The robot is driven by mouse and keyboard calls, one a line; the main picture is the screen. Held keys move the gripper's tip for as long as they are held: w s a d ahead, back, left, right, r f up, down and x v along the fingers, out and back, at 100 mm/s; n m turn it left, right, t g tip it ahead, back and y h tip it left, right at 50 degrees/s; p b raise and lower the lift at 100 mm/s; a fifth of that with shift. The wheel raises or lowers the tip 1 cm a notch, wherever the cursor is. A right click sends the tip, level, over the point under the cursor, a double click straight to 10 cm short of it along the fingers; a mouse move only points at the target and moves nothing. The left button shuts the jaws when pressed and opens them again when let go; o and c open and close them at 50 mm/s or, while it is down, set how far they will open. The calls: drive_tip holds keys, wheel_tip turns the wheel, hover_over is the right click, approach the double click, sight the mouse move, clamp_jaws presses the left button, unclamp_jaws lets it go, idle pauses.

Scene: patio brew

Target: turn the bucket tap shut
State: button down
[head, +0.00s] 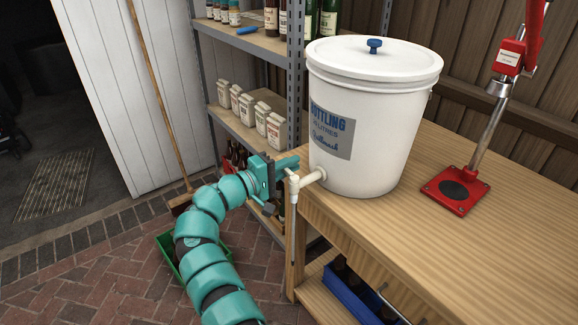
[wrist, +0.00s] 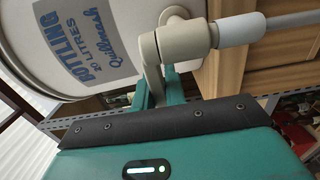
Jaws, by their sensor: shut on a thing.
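The white bottling bucket (head: 365,120) stands on the left end of the wooden bench, with its lid on. Its cream tap (head: 312,179) sticks out low on the left side, past the bench edge, with a thin wand hanging straight down. In the wrist view the tap (wrist: 185,41) has a flat lever (wrist: 151,62) running down between my green fingers. My gripper (head: 288,164) reaches in from the left and is shut on the tap lever; it also shows in the wrist view (wrist: 157,88). The lever's end is hidden by the fingers and jaw body.
A red bench capper (head: 455,190) stands on the bench (head: 400,230) right of the bucket. Metal shelves (head: 250,130) with cartons and bottles stand behind my gripper. A broom (head: 160,95) leans at left. A green crate (head: 168,255) is on the brick floor beside my arm.

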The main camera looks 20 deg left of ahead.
drive_tip(key=c, duration=1.4)
unclamp_jaws()
drive_tip(key=shift+d, duration=0.1)
drive_tip(key=shift+c, duration=0.2)
drive_tip(key=v, duration=1.7)
drive_tip(key=shift+b, duration=0.3)
drive_tip(key=shift+s+a, duration=0.15)
drive_tip(key=shift+a, duration=0.1)
